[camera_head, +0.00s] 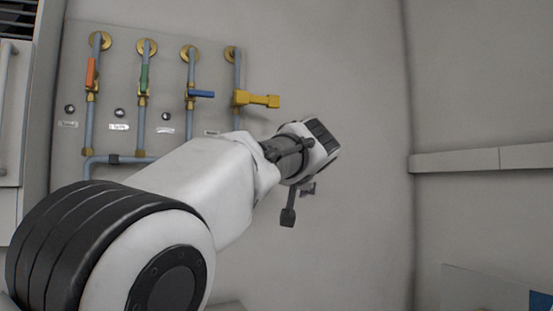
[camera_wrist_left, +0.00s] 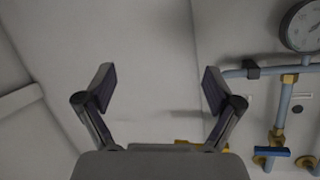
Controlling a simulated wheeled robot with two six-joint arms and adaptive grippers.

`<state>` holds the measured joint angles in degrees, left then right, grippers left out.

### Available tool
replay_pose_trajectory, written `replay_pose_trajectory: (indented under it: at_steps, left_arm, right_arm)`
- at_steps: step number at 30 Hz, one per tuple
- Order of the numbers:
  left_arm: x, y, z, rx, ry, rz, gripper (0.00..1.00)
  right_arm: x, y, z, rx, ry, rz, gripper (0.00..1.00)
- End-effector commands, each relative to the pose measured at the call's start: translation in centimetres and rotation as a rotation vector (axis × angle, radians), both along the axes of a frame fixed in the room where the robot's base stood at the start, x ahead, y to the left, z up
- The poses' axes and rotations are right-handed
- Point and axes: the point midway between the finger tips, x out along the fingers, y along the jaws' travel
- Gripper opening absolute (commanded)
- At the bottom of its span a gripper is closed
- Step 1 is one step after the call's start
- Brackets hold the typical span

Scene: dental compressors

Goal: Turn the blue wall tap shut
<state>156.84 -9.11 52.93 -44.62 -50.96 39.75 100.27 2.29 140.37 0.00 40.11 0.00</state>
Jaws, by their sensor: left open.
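The blue wall tap (camera_head: 201,94) is on the third vertical pipe of the wall panel. Its lever points sideways to the right, across the pipe. In the left wrist view the blue lever (camera_wrist_left: 272,151) shows at the lower right, outside the fingers. My left gripper (camera_head: 297,203) is to the right of and below the blue tap, apart from it. In the left wrist view its two fingers (camera_wrist_left: 158,90) are spread wide with only bare wall between them. My right gripper is not in view.
An orange lever (camera_head: 91,73) and a green lever (camera_head: 144,78) stand along their pipes. A yellow lever (camera_head: 262,100) sticks out right of the blue tap. A round gauge (camera_wrist_left: 302,27) and a horizontal pipe show in the wrist view.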

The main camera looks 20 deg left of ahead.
Motion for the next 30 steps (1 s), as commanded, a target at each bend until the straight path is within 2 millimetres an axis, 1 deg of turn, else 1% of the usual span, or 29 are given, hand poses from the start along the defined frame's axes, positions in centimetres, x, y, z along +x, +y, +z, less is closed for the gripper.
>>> replay_pose_trajectory:
  at_steps: [1, 3, 6, 9, 21, 23, 25, 26, 29, 30]
  left_arm:
    - [0.4, 0.0, -1.0, -0.002, 0.017, -0.007, 0.92]
    - [0.9, 0.0, -1.9, -0.003, 0.032, -0.019, 0.92]
    - [1.3, -0.1, -2.8, -0.004, 0.045, -0.029, 0.92]
    - [1.5, -0.1, -3.1, -0.004, 0.05, -0.033, 0.92]
    - [1.5, -0.1, -3.2, -0.004, 0.051, -0.033, 0.92]
    - [1.7, -0.1, -3.8, -0.004, 0.06, -0.038, 0.92]
    - [2.5, -0.2, -5.8, -0.008, 0.09, -0.056, 0.92]
    - [3.0, -0.2, -7.2, -0.011, 0.112, -0.069, 0.92]
    - [5.0, -0.5, -14.1, -0.03, 0.209, -0.133, 0.92]
    - [5.7, -0.7, -17.6, -0.042, 0.256, -0.163, 0.92]
  right_arm:
    - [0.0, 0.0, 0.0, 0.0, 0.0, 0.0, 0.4]
    - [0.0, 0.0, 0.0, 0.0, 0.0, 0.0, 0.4]
    - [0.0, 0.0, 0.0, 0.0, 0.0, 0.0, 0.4]
    - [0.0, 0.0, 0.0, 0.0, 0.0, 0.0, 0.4]
    - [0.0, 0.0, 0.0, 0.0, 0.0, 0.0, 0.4]
    - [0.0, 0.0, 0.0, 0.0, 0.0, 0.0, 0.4]
    - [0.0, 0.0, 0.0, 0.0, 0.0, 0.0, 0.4]
    - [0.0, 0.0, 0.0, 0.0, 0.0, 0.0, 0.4]
    - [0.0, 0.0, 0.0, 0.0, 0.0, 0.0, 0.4]
    - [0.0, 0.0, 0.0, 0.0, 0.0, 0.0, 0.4]
